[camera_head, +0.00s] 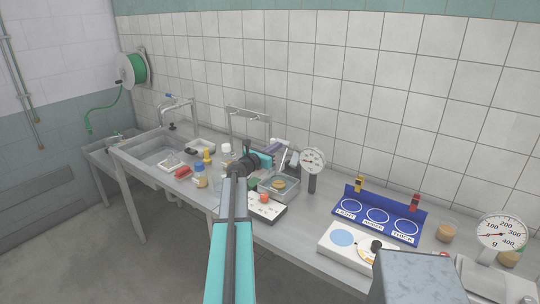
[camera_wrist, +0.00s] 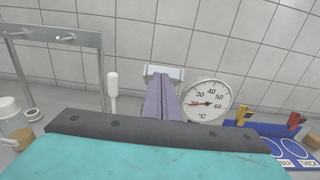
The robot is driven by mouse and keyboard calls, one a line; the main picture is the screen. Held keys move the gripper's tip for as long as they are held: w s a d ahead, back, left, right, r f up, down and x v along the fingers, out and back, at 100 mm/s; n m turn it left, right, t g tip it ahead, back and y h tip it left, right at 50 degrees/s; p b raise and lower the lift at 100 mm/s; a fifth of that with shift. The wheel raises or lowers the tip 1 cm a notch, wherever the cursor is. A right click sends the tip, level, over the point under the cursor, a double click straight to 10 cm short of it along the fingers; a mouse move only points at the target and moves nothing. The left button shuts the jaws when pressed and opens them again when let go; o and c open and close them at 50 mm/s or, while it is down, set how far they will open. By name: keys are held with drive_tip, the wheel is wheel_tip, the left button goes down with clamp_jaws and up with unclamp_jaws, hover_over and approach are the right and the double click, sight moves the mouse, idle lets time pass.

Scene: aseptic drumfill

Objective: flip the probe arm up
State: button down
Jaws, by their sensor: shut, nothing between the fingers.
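My gripper (camera_head: 280,144) is shut and empty, with its lilac fingers side by side above the bench. In the wrist view the closed fingers (camera_wrist: 162,98) point away towards the tiled wall. A slim white rod (camera_head: 284,159), which looks like the probe arm, stands tilted at the back of a clear square bath (camera_head: 291,192), just below and right of the fingers. In the wrist view a white upright piece (camera_wrist: 113,90) shows left of the fingers, apart from them; I cannot tell if it is the same part. The rod's pivot is hidden.
A temperature dial (camera_head: 312,160) stands close right of the bath, also in the wrist view (camera_wrist: 207,100). A metal frame (camera_head: 247,113) stands behind. Bottles (camera_head: 200,175) crowd the left. A blue rack (camera_head: 383,216) and white device (camera_head: 358,247) stand right.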

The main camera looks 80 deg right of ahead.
drive_tip(key=d+r, duration=0.1)
drive_tip(key=d, duration=0.1)
drive_tip(key=s+d+r, duration=0.1)
drive_tip(key=d, duration=0.1)
drive_tip(key=s+d+r, duration=0.1)
drive_tip(key=shift+s+d+r, duration=0.25)
drive_tip(key=shift+d+r, duration=0.1)
drive_tip(key=shift+d, duration=0.05)
drive_tip(key=r+x, duration=0.1)
drive_tip(key=x, duration=0.9)
drive_tip(key=shift+r, duration=0.3)
drive_tip(key=shift+r, duration=0.1)
drive_tip(key=w+a+r+p, duration=0.2)
drive_tip(key=a+r+p, duration=0.3)
drive_tip(key=r, duration=0.3)
drive_tip(key=shift+r+p, duration=0.2)
drive_tip(key=shift+p, duration=0.1)
drive_tip(key=shift+d, duration=0.1)
